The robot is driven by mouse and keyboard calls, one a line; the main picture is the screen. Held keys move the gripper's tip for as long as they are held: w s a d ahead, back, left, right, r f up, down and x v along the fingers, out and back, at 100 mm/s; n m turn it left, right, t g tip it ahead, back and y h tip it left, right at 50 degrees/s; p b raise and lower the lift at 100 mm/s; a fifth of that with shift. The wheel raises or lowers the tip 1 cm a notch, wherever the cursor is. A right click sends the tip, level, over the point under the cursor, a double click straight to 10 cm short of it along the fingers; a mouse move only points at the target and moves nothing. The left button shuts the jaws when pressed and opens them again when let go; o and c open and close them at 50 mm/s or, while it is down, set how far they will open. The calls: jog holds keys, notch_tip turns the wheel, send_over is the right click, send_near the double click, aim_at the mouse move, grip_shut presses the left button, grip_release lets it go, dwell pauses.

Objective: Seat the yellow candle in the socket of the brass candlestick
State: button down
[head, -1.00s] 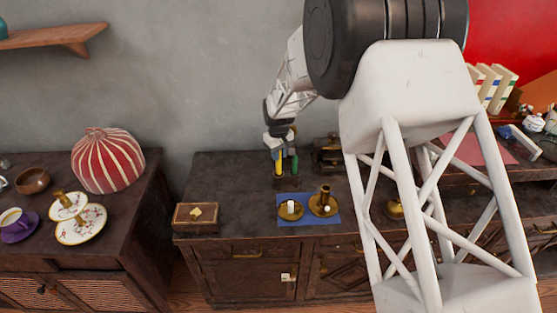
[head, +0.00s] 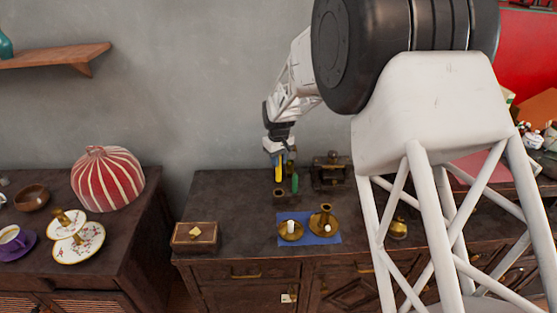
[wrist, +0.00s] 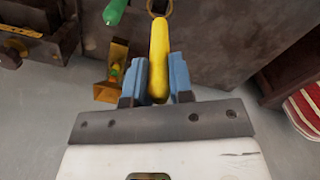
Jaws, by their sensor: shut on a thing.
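My gripper (head: 279,153) is shut on the upper part of the yellow candle (head: 279,173), which hangs tip down above the dark cabinet. In the wrist view the candle (wrist: 159,55) sits between the blue fingers (wrist: 155,82). A small brown-brass cup (head: 279,194) stands just below the candle in the head view. In the wrist view a brass ring (wrist: 158,14) shows near the candle's far end; they look apart, but the gap is unclear. Another brass candlestick (head: 323,219) stands on the blue mat. I cannot tell which one is the task's.
A green candle (head: 295,182) stands close right of the yellow one. A brass piece (wrist: 110,78) is near my fingers in the wrist view. A brass dish with a white candle (head: 290,229) is on the blue mat (head: 333,240). A wooden box (head: 195,237) is front left.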

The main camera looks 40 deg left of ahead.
jog(key=d+r, duration=0.2)
jog(key=d, duration=0.8)
jog(key=w+d+r, duration=0.1)
jog(key=d+r, duration=0.2)
jog(key=d, duration=0.7)
jog(key=shift+w+d, duration=0.2)
jog(key=shift+d, duration=0.15)
jog(key=shift+f, duration=0.15)
notch_tip(320, 180, down, 6)
jog(key=shift+f, duration=1.85)
jog(key=shift+f, duration=0.15)
